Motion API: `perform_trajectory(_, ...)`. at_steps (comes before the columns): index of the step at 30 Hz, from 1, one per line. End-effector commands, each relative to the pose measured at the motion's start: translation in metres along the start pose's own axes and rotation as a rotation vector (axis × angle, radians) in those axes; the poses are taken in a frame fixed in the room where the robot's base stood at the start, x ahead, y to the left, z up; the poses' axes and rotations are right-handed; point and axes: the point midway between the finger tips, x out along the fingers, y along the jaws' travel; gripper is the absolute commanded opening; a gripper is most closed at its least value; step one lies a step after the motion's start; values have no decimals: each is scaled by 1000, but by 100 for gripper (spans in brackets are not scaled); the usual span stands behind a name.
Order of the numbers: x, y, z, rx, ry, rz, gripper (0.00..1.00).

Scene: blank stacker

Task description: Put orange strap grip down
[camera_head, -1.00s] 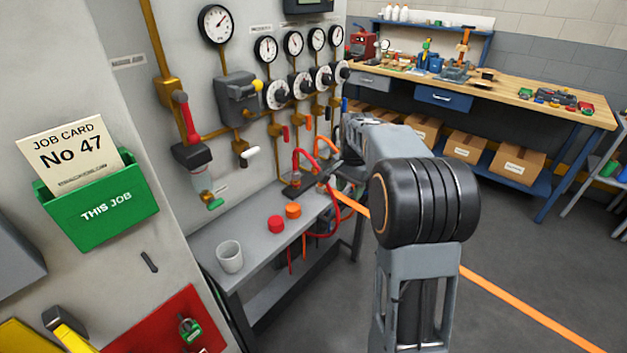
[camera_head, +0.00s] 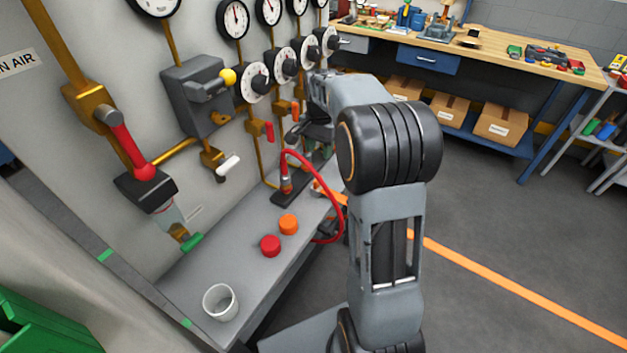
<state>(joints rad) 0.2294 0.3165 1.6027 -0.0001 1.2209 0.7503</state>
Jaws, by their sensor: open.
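My gripper (camera_head: 300,132) is a small dark shape at the far end of my arm, by the gauge panel and above the grey bench (camera_head: 215,262). It is open, and I see nothing held in it. My forearm and wrist hide much of the space around it. I cannot make out the orange strap grip for certain; the far end of the bench is partly covered by my arm. A red hose (camera_head: 335,228) loops from a dark stand (camera_head: 290,192) on the bench, below my gripper.
On the bench stand a white cup (camera_head: 220,302), a red cap (camera_head: 270,246) and an orange cap (camera_head: 288,224). Valves and gauges line the wall panel, including a red-handled lever (camera_head: 132,150). A wooden workbench (camera_head: 500,72) stands behind.

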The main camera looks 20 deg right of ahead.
Motion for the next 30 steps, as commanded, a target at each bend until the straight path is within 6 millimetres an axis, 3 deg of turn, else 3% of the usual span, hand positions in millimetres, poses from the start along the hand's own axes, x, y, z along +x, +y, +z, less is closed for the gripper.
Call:
perform_trajectory(9,56,1,0,2,-3,3,45)
perform_trajectory(20,83,2,-1,4,-2,2,45)
perform_trajectory(30,124,0,-1,5,-3,3,45)
